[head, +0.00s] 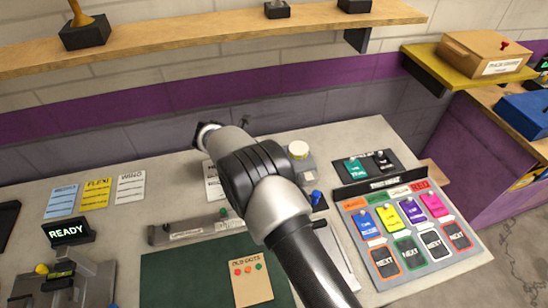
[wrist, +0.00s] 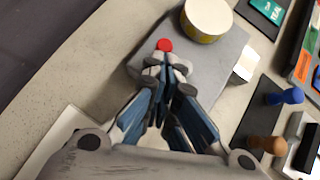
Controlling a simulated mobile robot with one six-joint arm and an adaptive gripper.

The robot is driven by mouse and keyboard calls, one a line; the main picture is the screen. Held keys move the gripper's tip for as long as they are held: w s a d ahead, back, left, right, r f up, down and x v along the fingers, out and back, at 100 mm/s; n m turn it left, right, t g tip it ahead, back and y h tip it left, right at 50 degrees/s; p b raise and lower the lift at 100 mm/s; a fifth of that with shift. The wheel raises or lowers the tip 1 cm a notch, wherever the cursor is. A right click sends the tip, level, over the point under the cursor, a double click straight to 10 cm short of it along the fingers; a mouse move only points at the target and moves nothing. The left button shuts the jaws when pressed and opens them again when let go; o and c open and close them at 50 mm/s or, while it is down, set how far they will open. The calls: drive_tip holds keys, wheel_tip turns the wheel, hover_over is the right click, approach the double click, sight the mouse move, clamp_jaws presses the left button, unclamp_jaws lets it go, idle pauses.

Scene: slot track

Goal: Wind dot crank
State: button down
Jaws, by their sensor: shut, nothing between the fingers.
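A grey box with a round cream-topped, yellow-sided drum stands on the bench right of my arm in the head view; the drum (head: 299,149) shows there. In the wrist view the drum (wrist: 207,18) is at the top, on the grey box (wrist: 205,65). A small red knob (wrist: 164,45) shows just beyond my fingertips, and what carries it is hidden by the fingers. It may be the crank's handle. My gripper (wrist: 166,68) is shut and empty, its tips over the box's left part, close to the knob. Whether they touch it is unclear. My arm hides the gripper in the head view.
Blue (wrist: 291,96) and brown (wrist: 267,145) handled stamps stand right of my fingers. A panel of coloured cards (head: 405,235) lies at right, a dark green mat (head: 185,275) in front. A READY display (head: 70,231) is at left. A wooden shelf (head: 200,35) runs overhead.

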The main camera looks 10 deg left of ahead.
drive_tip(key=shift+w+f+m+g+h+b, duration=0.15)
drive_tip(key=shift+w+m+g+h+b, duration=0.2)
drive_tip(key=shift+m+b, duration=0.25)
drive_tip(key=shift+w+b, duration=0.8)
drive_tip(key=shift+b, duration=0.25)
drive_tip(key=shift+w+d+b, duration=0.3)
drive_tip(key=shift+w+b, duration=0.05)
drive_tip(key=shift+w, duration=0.3)
drive_tip(key=shift+r, duration=0.2)
